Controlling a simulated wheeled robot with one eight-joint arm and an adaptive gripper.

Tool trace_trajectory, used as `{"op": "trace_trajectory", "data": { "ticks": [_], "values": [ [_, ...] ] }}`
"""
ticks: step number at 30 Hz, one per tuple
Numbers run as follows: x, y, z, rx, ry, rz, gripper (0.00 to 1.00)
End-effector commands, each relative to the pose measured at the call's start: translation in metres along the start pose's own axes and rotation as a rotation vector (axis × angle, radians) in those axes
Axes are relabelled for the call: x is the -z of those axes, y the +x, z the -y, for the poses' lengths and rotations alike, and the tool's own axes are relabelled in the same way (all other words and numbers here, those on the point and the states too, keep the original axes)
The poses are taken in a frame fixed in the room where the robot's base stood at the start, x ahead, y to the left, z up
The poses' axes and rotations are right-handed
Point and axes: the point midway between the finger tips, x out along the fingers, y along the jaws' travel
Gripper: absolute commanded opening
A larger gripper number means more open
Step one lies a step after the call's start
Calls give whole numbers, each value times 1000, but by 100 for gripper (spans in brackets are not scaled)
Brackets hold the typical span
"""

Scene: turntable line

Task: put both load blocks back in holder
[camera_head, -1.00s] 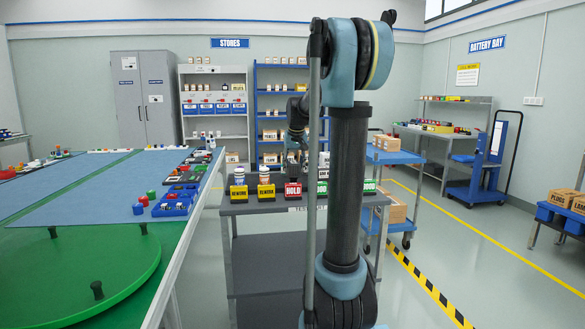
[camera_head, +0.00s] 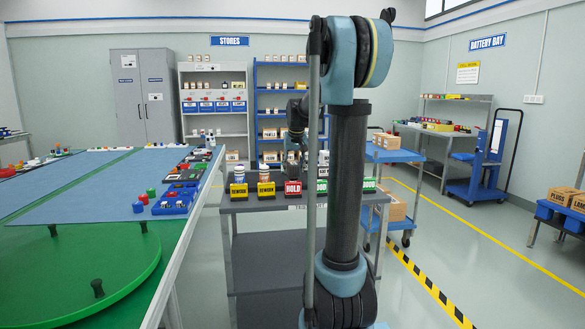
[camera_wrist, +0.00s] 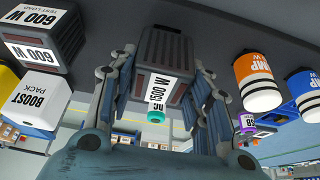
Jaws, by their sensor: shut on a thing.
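My gripper (camera_wrist: 163,76) has its two fingers on either side of a dark ribbed load block (camera_wrist: 164,45) with a white W label and a teal knob, and is shut on it. Whether the block touches the grey tabletop (camera_wrist: 215,25) cannot be told. A second dark load block (camera_wrist: 42,38), labelled 600 W, stands apart at the left in the wrist view. In the head view my gripper (camera_head: 294,157) is small, over the test table (camera_head: 240,207) behind the HOLD sign, partly hidden by my arm. I cannot make out the holder.
A white boost pack (camera_wrist: 38,98) is left of my gripper; an orange cylinder (camera_wrist: 258,80) and a blue cylinder (camera_wrist: 304,92) are at the right. REWORK signs (camera_head: 239,190), a HOLD sign (camera_head: 293,188) and GOOD signs line the table front. A green turntable (camera_head: 80,270) stands left.

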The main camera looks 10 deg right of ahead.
Motion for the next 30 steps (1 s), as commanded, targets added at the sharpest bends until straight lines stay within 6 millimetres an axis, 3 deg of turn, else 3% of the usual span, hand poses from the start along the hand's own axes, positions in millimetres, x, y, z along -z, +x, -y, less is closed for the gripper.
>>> {"op": "trace_trajectory", "data": {
  "ticks": [23,24,27,30],
  "values": [
    [-4,11,0,0,0,0,3],
    [-4,11,0,0,0,0,49],
    [-4,11,0,0,0,0,68],
    [-4,11,0,0,0,0,68]
  ]
}}
